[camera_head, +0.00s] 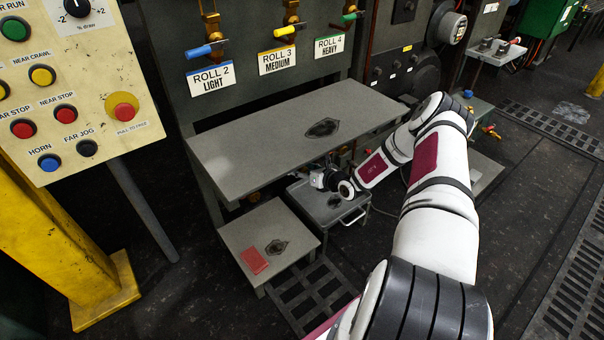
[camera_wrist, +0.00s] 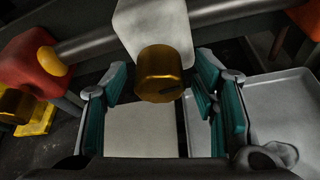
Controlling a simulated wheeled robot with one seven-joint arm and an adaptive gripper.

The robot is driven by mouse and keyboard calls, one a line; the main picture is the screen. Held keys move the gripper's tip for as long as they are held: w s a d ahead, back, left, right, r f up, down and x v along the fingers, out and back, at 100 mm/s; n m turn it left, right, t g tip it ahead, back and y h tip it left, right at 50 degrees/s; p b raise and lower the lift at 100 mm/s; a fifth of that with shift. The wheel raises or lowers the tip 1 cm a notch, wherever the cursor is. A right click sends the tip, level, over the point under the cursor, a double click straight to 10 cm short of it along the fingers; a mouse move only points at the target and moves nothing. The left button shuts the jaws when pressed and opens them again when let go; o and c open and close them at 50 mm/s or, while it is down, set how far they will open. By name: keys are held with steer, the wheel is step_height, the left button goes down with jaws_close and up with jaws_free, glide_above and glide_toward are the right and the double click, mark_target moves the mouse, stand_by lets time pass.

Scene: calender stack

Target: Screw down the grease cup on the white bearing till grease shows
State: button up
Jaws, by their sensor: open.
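In the wrist view the white bearing (camera_wrist: 152,28) is a pale block on a grey shaft. The grease cup (camera_wrist: 162,68), a brass-coloured cylinder with a small dark mark low on its side, juts from the block towards me. My gripper (camera_wrist: 163,80) is open, its teal-padded fingers left and right of the cup. I see a gap on each side; how deep the cup sits between the fingers I cannot tell. No grease is clearly visible. In the head view my gripper (camera_head: 331,180) is under the front edge of the grey table, and the cup cannot be made out.
A red block (camera_wrist: 30,60) with a yellow round part is left on the shaft. An orange block shows at the upper right corner (camera_wrist: 307,17). A pale tray (camera_wrist: 283,95) is at right. The grey table (camera_head: 270,130) overhangs; a red cloth (camera_head: 253,261) lies on a low stand.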

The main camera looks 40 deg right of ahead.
steer(key=shift+w, duration=0.1)
steer(key=shift+c, duration=0.5)
steer(key=c, duration=1.1)
steer(key=shift+o, duration=0.2)
steer(key=m+y+b, duration=0.1)
steer(key=m+b, duration=0.1)
steer(key=shift+d+f+m+y, duration=0.1)
steer(key=shift+m+y, duration=0.3)
steer(key=shift+m+t+y+b, duration=0.4)
steer(key=shift+m+y+b, duration=0.4)
steer(key=shift+m, duration=0.5)
steer(key=o, duration=1.2)
steer(key=shift+c, duration=0.2)
